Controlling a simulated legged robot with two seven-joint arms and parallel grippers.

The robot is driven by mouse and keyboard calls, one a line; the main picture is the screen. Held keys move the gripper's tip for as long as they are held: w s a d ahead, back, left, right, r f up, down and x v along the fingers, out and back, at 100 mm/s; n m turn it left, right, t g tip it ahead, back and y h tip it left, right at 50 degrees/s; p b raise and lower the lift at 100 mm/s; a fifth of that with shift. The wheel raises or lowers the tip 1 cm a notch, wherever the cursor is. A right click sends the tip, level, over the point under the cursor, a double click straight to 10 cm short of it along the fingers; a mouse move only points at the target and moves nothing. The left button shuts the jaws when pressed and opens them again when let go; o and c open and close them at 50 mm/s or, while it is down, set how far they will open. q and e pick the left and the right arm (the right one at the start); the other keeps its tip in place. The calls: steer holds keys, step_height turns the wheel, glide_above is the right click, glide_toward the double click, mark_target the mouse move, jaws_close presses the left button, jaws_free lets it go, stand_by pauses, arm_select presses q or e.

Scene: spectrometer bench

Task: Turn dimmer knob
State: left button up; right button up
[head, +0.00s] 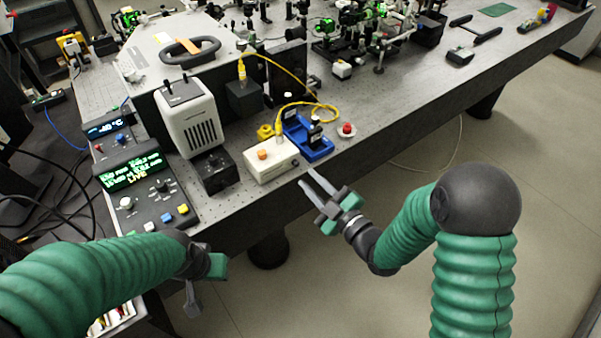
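Several knobs show on the bench, and I cannot tell for sure which is the dimmer. A small black box (214,171) with a knob on top stands in front of the white vented unit (190,118). A white box (270,161) with an orange knob (262,154) sits near the front edge. My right gripper (307,177) is open and empty, just off the front edge, right of the white box. My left gripper (192,300) hangs low in front of the bench, its fingers partly hidden.
A blue tray (308,141) with black parts and a red button (347,129) stand right of the white box. A yellow cable (300,84) loops over the bench. Optics crowd the back. The bench front at right is mostly clear.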

mark_target(297, 166)
steer(key=x, duration=0.4)
steer(key=shift+w+d, duration=0.1)
steer(key=shift+w, duration=0.35)
steer(key=shift+c, duration=0.3)
jaws_close()
